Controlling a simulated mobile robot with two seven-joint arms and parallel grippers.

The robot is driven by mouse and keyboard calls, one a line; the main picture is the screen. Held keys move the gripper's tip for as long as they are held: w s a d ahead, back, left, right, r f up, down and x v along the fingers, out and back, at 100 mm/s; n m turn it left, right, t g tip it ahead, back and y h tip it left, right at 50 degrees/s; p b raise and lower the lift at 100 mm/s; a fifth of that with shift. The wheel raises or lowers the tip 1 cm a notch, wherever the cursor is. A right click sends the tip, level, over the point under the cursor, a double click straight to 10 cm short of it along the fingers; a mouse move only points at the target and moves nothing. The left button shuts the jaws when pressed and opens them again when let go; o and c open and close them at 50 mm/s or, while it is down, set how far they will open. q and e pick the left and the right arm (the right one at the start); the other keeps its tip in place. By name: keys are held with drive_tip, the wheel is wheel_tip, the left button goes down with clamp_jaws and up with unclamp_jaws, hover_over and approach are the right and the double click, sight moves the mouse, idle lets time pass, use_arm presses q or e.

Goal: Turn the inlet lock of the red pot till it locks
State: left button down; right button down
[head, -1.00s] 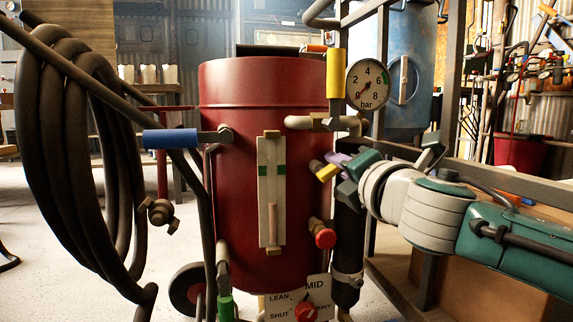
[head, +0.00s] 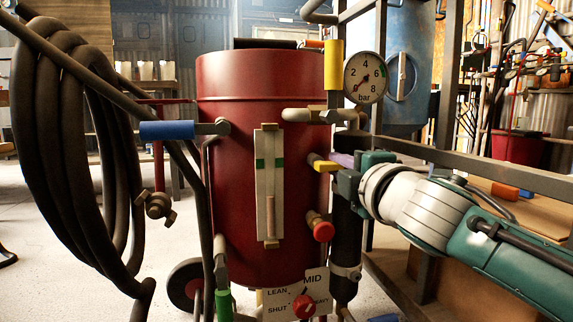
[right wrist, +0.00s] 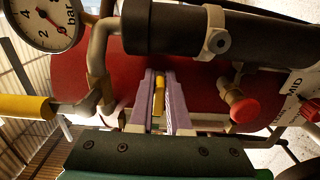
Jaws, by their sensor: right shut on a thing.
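The red pot (head: 224,130) stands upright in the middle of the head view. A small yellow tab (head: 321,163), which looks to be the inlet lock, sticks out at the pot's right side below the pipe elbow. My right gripper (head: 341,160) comes in from the right and is shut on this tab. In the right wrist view the yellow tab (right wrist: 158,95) sits between the two purple fingers (right wrist: 160,84). The fingers hide part of the tab and its mount. My left gripper is not in view.
A pressure gauge (head: 364,78) and a yellow-handled lever (head: 334,65) stand just above my gripper. A red knob (head: 324,231) and a dark cylinder (head: 345,250) are close below. A metal frame rail (head: 480,170) runs behind my right arm. Coiled hose (head: 45,150) hangs at left.

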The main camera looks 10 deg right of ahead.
idle(0.4)
drive_tip(key=c, duration=0.9)
unclamp_jaws()
drive_tip(key=shift+s+p, duration=0.45)
drive_tip(key=shift+s+d+p, duration=0.15)
drive_tip(key=shift+s+p, duration=1.9)
drive_tip(key=shift+s, duration=2.5)
